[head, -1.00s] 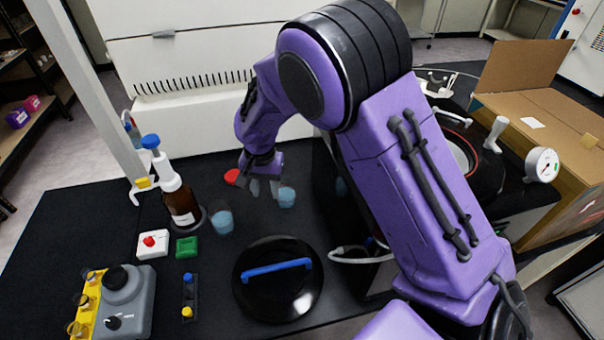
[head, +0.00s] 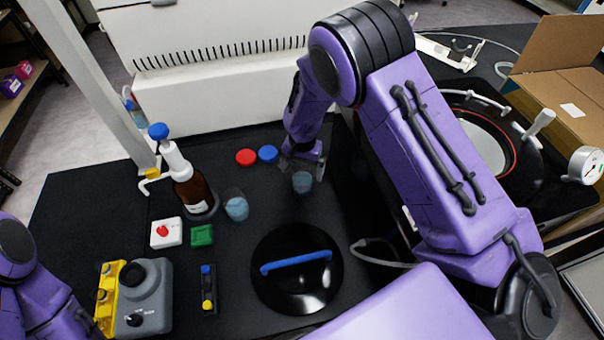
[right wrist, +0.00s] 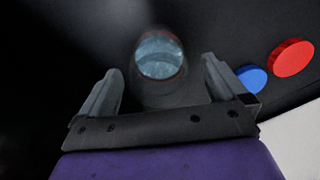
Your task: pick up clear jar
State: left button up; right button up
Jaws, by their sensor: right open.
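A clear jar with pale blue contents (head: 302,182) stands on the black bench top, under my right gripper. My right gripper (head: 302,172) is open, with its fingers on either side of the jar in the head view. In the right wrist view the jar (right wrist: 160,58) shows between and just beyond the two open fingertips (right wrist: 163,75). I cannot tell whether the fingers touch it. A second clear jar with blue contents (head: 237,207) stands farther left, near the brown bottle. Of my left arm only purple links show at the lower left; its gripper is not seen.
A red cap (head: 246,157) and a blue cap (head: 268,153) lie left of my right gripper. A brown bottle (head: 194,193), a black lid with blue handle (head: 297,290) and a grey mixer (head: 147,295) stand around. The dryer chamber (head: 470,140) is right of my right arm.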

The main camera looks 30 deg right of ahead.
jog(key=shift+s+f, duration=0.1)
jog(key=shift+f, duration=0.6)
jog(key=shift+s+r, duration=0.1)
jog(key=shift+s, duration=0.05)
jog(key=c, duration=1.3)
